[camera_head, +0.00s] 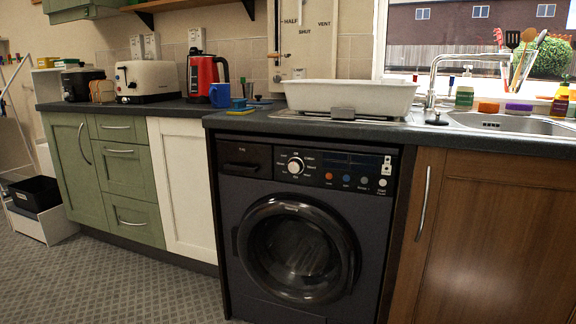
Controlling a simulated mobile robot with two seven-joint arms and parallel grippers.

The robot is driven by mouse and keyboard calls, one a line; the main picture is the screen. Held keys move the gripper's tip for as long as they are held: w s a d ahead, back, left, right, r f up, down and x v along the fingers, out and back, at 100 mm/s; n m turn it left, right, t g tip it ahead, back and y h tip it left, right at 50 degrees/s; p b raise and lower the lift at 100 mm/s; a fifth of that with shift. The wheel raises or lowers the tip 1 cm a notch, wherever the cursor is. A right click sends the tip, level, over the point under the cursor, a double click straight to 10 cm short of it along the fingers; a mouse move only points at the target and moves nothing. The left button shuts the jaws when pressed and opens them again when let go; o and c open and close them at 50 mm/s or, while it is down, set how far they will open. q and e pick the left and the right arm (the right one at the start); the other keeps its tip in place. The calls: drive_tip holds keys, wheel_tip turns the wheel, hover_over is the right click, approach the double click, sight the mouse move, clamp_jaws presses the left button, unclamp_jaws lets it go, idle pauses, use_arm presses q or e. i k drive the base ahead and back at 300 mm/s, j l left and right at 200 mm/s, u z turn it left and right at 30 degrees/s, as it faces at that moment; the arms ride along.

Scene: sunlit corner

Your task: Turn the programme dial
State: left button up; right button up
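The programme dial (295,165) is a round white knob on the black control panel of a dark washing machine (262,289). It sits left of the panel's middle, with small white markings around it. The machine stands under the worktop, and its round door (297,248) looks closed. Several small round buttons, orange, blue, grey and white, lie to the right of the dial. Neither of my grippers shows in the head view, and nothing covers the dial.
A white basin (350,97) stands on the worktop (232,121) above the machine. A red kettle (203,75), blue mug (219,95) and toaster (148,81) are to its left. A sink (500,122) is at right. The visible floor (150,285) before the cabinets is clear.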

sight(294, 167)
drive_tip(key=i+l+u, duration=0.25)
drive_tip(key=i, duration=0.3)
drive_tip(key=i+l+u, duration=0.2)
drive_tip(key=i+l, duration=0.15)
drive_tip(key=i, duration=0.2)
